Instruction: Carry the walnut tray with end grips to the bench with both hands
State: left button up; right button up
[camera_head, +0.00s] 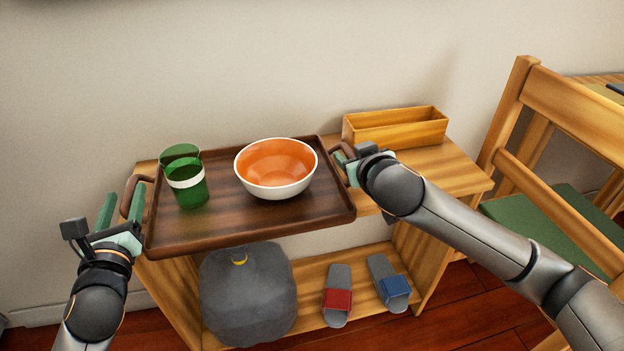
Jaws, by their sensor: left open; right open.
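The walnut tray (225,236) lies on a low wooden shelf unit, its front edge overhanging. It has a brown grip at each end. A green cup with a white band (187,184) and a white bowl with an orange inside (276,168) stand on it. My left gripper (121,207) is open at the tray's left grip (131,198), with a finger on either side. My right gripper (345,162) is open at the right grip (338,148), which it partly hides. I cannot tell whether the fingers touch the grips.
An open wooden box (395,130) stands on the unit's top (455,172), right of the tray. Below are a grey cushion-like object (248,298), a red-strapped slipper (337,298) and a blue-strapped slipper (392,287). A wooden chair (555,195) with a green seat stands at the right.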

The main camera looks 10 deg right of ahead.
pick_arm(q)
jog(key=s, duration=0.9)
jog(key=shift+s, duration=0.25)
jog(key=shift+d, duration=0.1)
pick_arm(e)
jog(key=v, duration=1.2)
pick_arm(q)
jog(key=shift+r, duration=0.1)
pick_arm(e)
jog(key=shift+r, duration=0.1)
pick_arm(q)
notch_tip(320, 180, up, 8)
jog(key=p, duration=0.9)
pick_arm(e)
notch_tip(320, 180, up, 9)
jog(key=shift+r, duration=0.15)
dwell(0.4)
